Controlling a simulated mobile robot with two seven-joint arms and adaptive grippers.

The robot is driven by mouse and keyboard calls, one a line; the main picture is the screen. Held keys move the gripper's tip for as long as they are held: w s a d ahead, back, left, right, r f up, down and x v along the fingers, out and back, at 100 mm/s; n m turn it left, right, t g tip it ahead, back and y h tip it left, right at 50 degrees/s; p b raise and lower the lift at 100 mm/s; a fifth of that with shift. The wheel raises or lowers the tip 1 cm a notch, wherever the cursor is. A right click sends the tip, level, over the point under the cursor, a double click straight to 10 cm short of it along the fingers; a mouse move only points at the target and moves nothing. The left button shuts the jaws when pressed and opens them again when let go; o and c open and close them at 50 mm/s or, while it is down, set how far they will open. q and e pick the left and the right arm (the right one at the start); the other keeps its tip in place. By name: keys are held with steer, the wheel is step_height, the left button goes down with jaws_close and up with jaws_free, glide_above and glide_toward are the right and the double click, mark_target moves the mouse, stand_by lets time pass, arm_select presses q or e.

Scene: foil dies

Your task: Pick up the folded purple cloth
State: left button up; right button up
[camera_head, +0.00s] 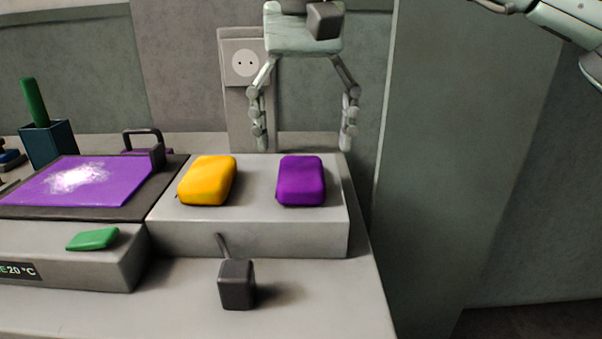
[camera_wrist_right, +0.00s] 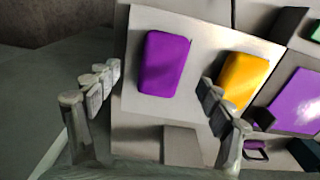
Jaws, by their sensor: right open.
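The folded purple cloth (camera_head: 301,182) lies on the right part of a raised grey block, in the head view. It also shows in the right wrist view (camera_wrist_right: 165,64), upper middle. My right gripper (camera_head: 305,146) is open and empty, above and behind the block, with its fingers pointing down. In the right wrist view its two fingertips (camera_wrist_right: 158,84) stand to either side of the cloth, and no contact shows. My left gripper is not in view.
A folded yellow cloth (camera_head: 208,180) lies left of the purple one on the grey block (camera_head: 250,236). A dark grey cube with a lever (camera_head: 237,284) stands in front. A purple sheet (camera_head: 85,183) lies on a dark plate at left. A tall cabinet side (camera_head: 450,150) rises at right.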

mark_target(301, 170)
steer(key=f, duration=0.5)
steer(key=shift+a+f, duration=0.2)
steer(key=shift+f, duration=0.05)
steer(key=c, duration=1.3)
